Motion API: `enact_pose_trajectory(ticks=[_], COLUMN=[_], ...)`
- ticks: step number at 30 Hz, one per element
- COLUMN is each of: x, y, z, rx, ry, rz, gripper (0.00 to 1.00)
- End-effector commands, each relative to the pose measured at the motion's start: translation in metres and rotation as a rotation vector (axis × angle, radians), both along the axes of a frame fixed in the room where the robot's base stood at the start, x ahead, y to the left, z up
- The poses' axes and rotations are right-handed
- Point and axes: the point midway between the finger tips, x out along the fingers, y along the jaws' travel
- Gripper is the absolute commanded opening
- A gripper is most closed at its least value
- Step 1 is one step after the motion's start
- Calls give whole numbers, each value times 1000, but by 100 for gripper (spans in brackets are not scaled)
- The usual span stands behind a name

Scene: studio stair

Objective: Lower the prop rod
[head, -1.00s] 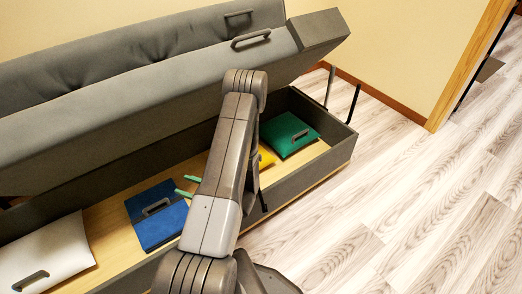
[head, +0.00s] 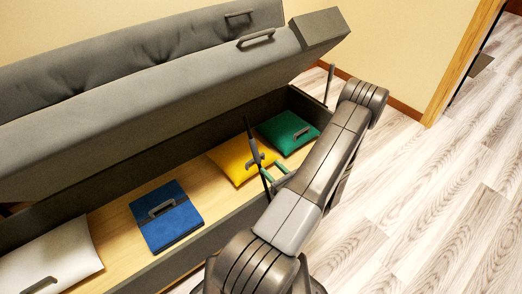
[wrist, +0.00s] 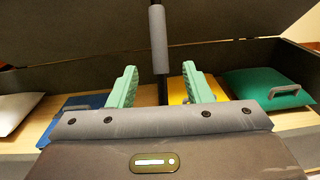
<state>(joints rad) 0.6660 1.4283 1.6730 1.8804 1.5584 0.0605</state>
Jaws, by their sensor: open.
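The bench lid (head: 150,95) is raised and tilted over the storage box. The prop rod (head: 250,130) is a dark, slim, near-upright rod in front of the yellow cushion. In the wrist view the prop rod (wrist: 159,40) has a thick grey sleeve above and a thinner black part below. Its upper end runs out of the picture. My gripper (head: 271,173) is open at the front of the box, its green fingers pointing toward the rod. In the wrist view the rod stands between the fingers of my gripper (wrist: 160,72), with space on both sides. I cannot tell how deep it sits between them.
The open box holds a white cushion (head: 55,258), a blue one (head: 180,225), a yellow one (head: 228,163) and a green one (head: 285,127). A thin strut (head: 329,85) stands at the box's right end. The wooden floor (head: 430,210) on the right is clear.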

Motion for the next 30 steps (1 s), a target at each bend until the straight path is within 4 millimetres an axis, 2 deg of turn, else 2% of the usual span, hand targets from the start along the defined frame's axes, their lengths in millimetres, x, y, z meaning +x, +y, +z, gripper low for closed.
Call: enact_pose_trajectory(ticks=[18, 24, 30], x=[89, 102, 104], y=[62, 70, 71], z=[-1, 0, 0], rx=[-2, 0, 0], ry=[-1, -1, 0], rz=[4, 2, 0], gripper=[45, 45, 45])
